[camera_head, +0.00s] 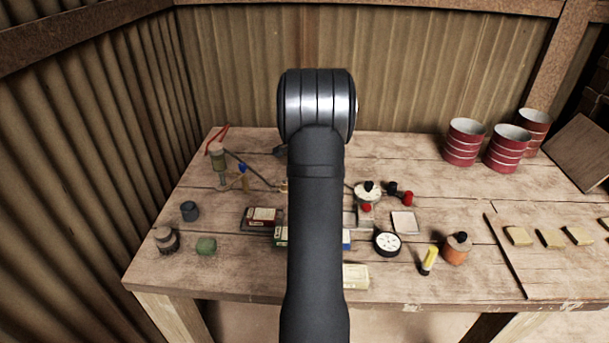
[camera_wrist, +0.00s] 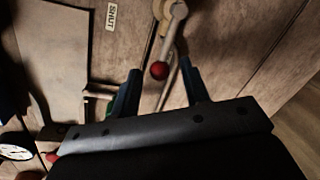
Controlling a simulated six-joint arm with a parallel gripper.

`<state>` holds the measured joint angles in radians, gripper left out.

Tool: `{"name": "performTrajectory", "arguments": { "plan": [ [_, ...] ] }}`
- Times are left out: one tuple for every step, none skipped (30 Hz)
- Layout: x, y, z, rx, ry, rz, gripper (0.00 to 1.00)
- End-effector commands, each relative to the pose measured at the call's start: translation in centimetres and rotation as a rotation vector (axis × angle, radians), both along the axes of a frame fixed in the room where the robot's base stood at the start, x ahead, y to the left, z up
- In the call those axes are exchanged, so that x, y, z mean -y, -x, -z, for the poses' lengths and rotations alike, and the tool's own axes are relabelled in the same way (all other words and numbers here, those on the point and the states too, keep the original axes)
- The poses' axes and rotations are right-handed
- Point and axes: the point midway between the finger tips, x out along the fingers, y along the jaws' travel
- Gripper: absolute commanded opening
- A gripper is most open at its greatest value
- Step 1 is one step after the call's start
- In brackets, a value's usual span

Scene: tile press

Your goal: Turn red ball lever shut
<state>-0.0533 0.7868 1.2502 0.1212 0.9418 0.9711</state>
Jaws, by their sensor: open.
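The red ball (camera_wrist: 160,70) is on the end of a pale metal lever (camera_wrist: 171,32) in the wrist view. The lever runs up from the ball to a pivot near the top edge. A white label reading SHUT (camera_wrist: 111,15) lies left of the lever. My gripper (camera_wrist: 159,68) is open, with one dark finger on each side of the ball in the picture. Gaps show between ball and fingers; I cannot tell their height difference. In the head view my arm covers the gripper and the middle of the table, and I cannot tell which part there is this lever.
A flat plate (camera_wrist: 55,50) lies left of the lever in the wrist view, with a white dial (camera_wrist: 15,152) lower left. The head view shows a cluttered wooden table (camera_head: 450,270) with a black-rimmed gauge (camera_head: 387,244), an orange pot (camera_head: 456,250) and red cans (camera_head: 463,143).

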Motion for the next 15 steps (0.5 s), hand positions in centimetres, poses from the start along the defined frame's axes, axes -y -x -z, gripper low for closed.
{"name": "performTrajectory", "arguments": {
  "plan": [
    [-0.02, -0.01, 0.05, 0.0, 0.0, 0.0, 0.42],
    [-0.02, -0.01, 0.06, 0.0, 0.0, 0.0, 0.42],
    [-0.02, -0.01, 0.05, 0.0, 0.0, 0.0, 0.42],
    [-0.02, -0.01, 0.05, 0.0, 0.0, 0.0, 0.42],
    [-0.02, -0.01, 0.04, 0.0, 0.0, 0.0, 0.42],
    [-0.02, -0.01, 0.03, 0.0, 0.0, 0.0, 0.42],
    [-0.02, -0.01, 0.03, 0.0, 0.0, 0.0, 0.4],
    [-0.02, -0.01, 0.03, 0.0, 0.0, 0.0, 0.34],
    [-0.02, -0.01, 0.02, 0.0, 0.0, 0.0, 0.26],
    [-0.02, -0.01, 0.02, 0.0, 0.0, 0.0, 0.2],
    [-0.01, 0.0, 0.01, 0.0, 0.0, 0.0, 0.14],
    [-0.01, 0.0, 0.01, 0.0, 0.0, 0.0, 0.07],
    [-0.01, 0.0, 0.01, 0.0, 0.0, 0.0, 0.01],
    [-0.01, 0.0, 0.01, 0.0, 0.0, 0.0, 0.0],
    [-0.01, 0.0, 0.0, 0.0, 0.0, 0.0, 0.0]
  ]
}}
